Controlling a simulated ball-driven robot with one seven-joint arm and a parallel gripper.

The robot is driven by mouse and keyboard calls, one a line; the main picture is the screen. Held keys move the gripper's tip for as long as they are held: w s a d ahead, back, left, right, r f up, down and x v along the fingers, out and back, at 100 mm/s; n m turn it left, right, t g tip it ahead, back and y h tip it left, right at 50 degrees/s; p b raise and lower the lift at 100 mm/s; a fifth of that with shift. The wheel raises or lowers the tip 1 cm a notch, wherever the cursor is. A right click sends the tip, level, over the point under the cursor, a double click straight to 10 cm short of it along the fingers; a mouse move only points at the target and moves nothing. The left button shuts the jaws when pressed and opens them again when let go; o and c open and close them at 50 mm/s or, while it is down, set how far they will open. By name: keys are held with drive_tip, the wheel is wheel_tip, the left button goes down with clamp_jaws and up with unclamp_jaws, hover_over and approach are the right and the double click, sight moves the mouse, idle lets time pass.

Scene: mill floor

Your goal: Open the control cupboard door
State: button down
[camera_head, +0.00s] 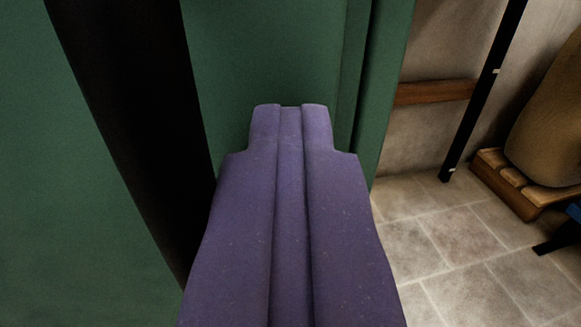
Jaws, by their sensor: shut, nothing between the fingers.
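The green control cupboard (262,55) fills the left and middle of the view, close up. A broad green panel (65,200) lies at the left, and a dark slanting band (130,95) separates it from the green surface ahead. I cannot tell whether this band is an open gap or a dark strip, nor which panel is the door. My purple gripper (290,110) is shut and empty, its tips in front of the green surface. I cannot tell whether they touch it. No handle shows.
Right of the cupboard's edge (388,90) is a bare stone-tiled floor (455,240). A thin black post (485,90) stands by the wall. A brown sack (550,130) rests on a wooden pallet (510,185) at the far right, with a blue and black object partly showing below.

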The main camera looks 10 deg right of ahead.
drive_tip(key=shift+w+a+f+y, duration=0.1)
drive_tip(key=shift+a+y, duration=0.05)
drive_tip(key=shift+a, duration=0.35)
drive_tip(key=shift+a+f+y, duration=0.1)
drive_tip(key=shift+a+y, duration=0.05)
drive_tip(key=shift+a, duration=0.35)
drive_tip(key=c, duration=1.6)
unclamp_jaws()
drive_tip(key=shift+c, duration=0.2)
drive_tip(key=shift+o, duration=0.9)
drive_tip(key=shift+d, duration=0.6)
drive_tip(key=shift+o, duration=0.3)
drive_tip(key=shift+s, duration=0.45)
drive_tip(key=shift+s+a+r+p, duration=0.15)
drive_tip(key=shift+s+p, duration=0.3)
drive_tip(key=shift+s, duration=0.35)
drive_tip(key=shift+s+a+f+p, duration=0.15)
drive_tip(key=shift+s+p, duration=0.25)
drive_tip(key=shift+s, duration=0.4)
drive_tip(key=shift+s+a+r+p, duration=0.2)
drive_tip(key=shift+s+p, duration=0.25)
drive_tip(key=shift+s, duration=0.35)
drive_tip(key=shift+c, duration=0.3)
drive_tip(key=shift+o, duration=0.6)
drive_tip(key=shift+s+a+p, duration=0.15)
drive_tip(key=shift+s+p, duration=0.2)
drive_tip(key=shift+s, duration=0.45)
drive_tip(key=shift+s+a+p, duration=0.15)
drive_tip(key=shift+s+p, duration=0.15)
drive_tip(key=shift+s, duration=0.5)
